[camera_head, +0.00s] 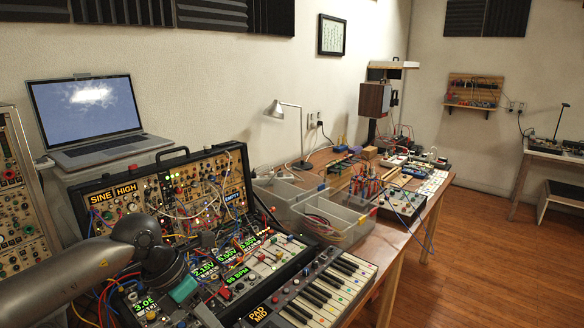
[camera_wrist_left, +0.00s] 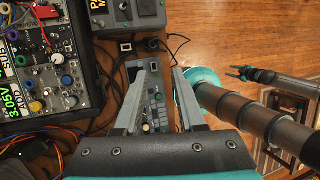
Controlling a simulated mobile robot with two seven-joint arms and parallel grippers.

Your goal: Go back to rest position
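My left gripper (camera_wrist_left: 165,72) is open in the left wrist view, its two grey fingers apart with nothing gripped. A small grey device with knobs (camera_wrist_left: 152,108) lies below, seen between the fingers; the height gap is hard to tell. In the head view my left arm comes in from the left and bends down over the front of the synth gear. My right gripper (camera_wrist_left: 238,73) shows small in the left wrist view, over the wooden floor. Its two prongs look apart and empty. It is not in the head view.
A modular synth case (camera_head: 165,190) and a keyboard (camera_head: 318,290) stand close to my left arm, with loose cables around. A laptop (camera_head: 95,120) sits behind. Grey bins (camera_head: 335,222) and more gear fill the table to the right. Open wooden floor (camera_head: 480,250) lies right.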

